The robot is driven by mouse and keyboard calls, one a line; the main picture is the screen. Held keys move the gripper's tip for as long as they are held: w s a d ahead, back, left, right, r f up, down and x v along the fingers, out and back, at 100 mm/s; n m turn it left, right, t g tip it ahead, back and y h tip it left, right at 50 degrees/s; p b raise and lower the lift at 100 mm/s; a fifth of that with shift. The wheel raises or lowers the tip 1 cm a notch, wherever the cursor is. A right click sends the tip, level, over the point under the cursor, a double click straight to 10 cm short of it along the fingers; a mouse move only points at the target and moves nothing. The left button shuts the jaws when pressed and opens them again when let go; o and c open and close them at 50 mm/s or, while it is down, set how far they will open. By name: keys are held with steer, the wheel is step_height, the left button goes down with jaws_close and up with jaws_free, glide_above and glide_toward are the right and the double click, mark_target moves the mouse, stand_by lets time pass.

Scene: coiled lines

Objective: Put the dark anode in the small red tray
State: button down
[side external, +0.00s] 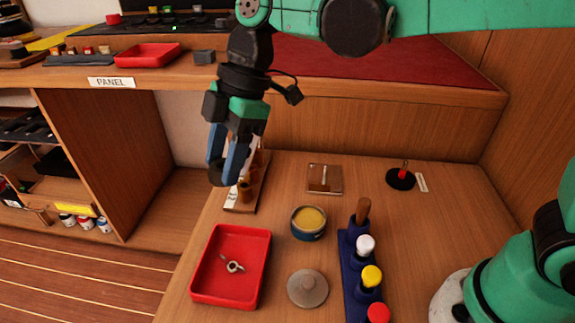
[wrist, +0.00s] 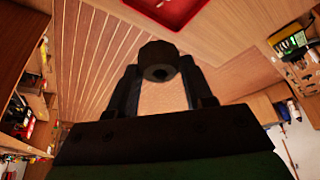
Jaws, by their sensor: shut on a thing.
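My gripper (side external: 228,165) is shut on a dark, faceted piece with a round hole, which I take to be the dark anode (wrist: 159,61). In the side external view the dark anode (side external: 216,177) shows low between the blue fingers, partly hidden, and is held up in the air. Two red trays are in view. One red tray (side external: 262,266) lies on the bench in front of and below my gripper, with a small metal ring-shaped fitting (side external: 232,265) in it. The other red tray (side external: 147,55) is on the raised shelf at upper left and looks empty. One red tray (wrist: 168,8) shows at the top of the wrist view.
A wooden rack (side external: 248,182) stands just behind my gripper. A yellow-topped tin (side external: 308,222), a grey lid (side external: 307,288) and a blue holder (side external: 352,272) with several coloured tops are right of the bench tray. A grey block (side external: 204,57) sits beside the shelf tray.

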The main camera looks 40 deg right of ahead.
mark_target(235, 254)
step_height(235, 254, down, 16)
steer(key=shift+f, duration=0.15)
stand_by(0.3)
steer(key=shift+f, duration=0.2)
steer(key=c, duration=0.6)
jaws_free()
